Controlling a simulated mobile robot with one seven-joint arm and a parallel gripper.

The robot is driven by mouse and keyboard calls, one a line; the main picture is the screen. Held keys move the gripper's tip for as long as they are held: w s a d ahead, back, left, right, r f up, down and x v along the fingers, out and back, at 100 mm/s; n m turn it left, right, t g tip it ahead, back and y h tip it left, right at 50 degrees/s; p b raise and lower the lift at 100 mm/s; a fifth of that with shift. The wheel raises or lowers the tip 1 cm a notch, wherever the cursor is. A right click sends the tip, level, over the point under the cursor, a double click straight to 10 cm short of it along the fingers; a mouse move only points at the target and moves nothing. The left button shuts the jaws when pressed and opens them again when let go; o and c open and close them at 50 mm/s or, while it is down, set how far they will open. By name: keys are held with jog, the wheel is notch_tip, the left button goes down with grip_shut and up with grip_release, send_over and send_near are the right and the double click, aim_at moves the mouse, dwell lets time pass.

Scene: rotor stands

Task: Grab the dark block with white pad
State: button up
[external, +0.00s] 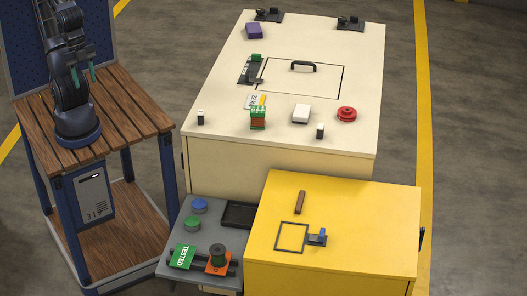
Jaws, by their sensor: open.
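Two small dark blocks with white faces stand on the cream cabinet top: one (200,117) near its front left corner, the other (320,131) near its front edge to the right. I cannot tell which of them the task means. My gripper (83,75), with green fingers, is folded close to my arm above the wooden stand at the left. It is open and empty, well apart from both blocks.
A yellow cabinet (370,220) and a grey shelf (225,252) stand in front.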

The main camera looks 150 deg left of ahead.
jog(key=w+a+r+m+g, duration=0.1)
jog(key=w+a+r, duration=0.35)
jog(key=w, duration=0.45)
jog(key=w+a+r+m, duration=0.1)
jog(key=w+a+r, duration=0.35)
jog(key=w, duration=0.45)
jog(key=w+a+m+g, duration=0.1)
jog(key=w+a+m, duration=0.2)
jog(key=w+a, duration=1.35)
jog(key=m+h, duration=0.3)
jog(key=m, duration=0.2)
send_near(321, 125)
jog(key=f, duration=0.1)
jog(key=shift+t, duration=0.3)
jog(key=x, duration=1)
jog(key=shift+d+f, duration=0.15)
jog(key=shift+d, duration=0.05)
